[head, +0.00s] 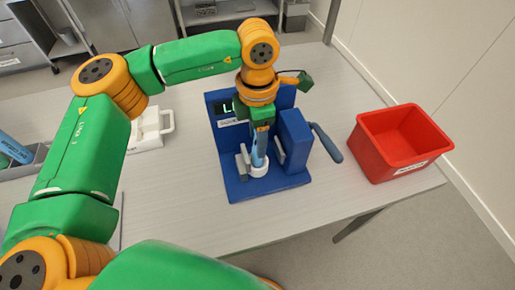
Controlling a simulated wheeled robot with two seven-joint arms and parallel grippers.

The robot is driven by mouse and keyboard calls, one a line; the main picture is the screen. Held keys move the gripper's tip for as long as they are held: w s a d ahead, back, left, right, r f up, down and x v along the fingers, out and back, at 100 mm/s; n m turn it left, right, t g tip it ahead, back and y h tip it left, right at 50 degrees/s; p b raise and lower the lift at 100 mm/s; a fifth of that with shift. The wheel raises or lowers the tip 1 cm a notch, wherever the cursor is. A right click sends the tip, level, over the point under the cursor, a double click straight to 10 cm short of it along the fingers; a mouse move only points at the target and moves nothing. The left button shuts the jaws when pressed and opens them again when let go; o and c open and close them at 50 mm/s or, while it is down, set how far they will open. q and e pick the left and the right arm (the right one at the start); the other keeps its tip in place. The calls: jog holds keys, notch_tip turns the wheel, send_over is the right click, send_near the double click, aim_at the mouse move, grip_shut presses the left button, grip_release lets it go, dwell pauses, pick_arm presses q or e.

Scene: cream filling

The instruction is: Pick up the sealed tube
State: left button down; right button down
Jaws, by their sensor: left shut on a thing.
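The tube (259,152) is light blue and stands upright in a white round holder (259,170) on the blue sealing machine (238,186). My left gripper (262,130) points down over the machine and is shut on the upper part of the tube. The fingers and wrist hide the tube's top, so I cannot see its seal. The tube's lower end is at the white holder, and I cannot tell whether it is seated in it or just above. My right gripper is not in view.
The machine's lever (327,143) sticks out to its right. A red bin (390,160) stands near the table's right edge. A white holder with a handle (150,130) and a grey tray with blue tubes (28,165) are at the left.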

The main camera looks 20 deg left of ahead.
pick_arm(q)
jog(key=shift+r, duration=0.1)
jog(key=shift+r, duration=0.3)
jog(key=s+d+r+p, duration=0.1)
jog(key=s+d+r, duration=0.3)
jog(key=r, duration=0.4)
jog(key=s+d+r, duration=0.4)
jog(key=d+r, duration=0.3)
jog(key=r, duration=0.2)
jog(key=shift+s+r+p, duration=0.15)
jog(key=shift+s+p, duration=0.15)
jog(key=shift+p, duration=0.05)
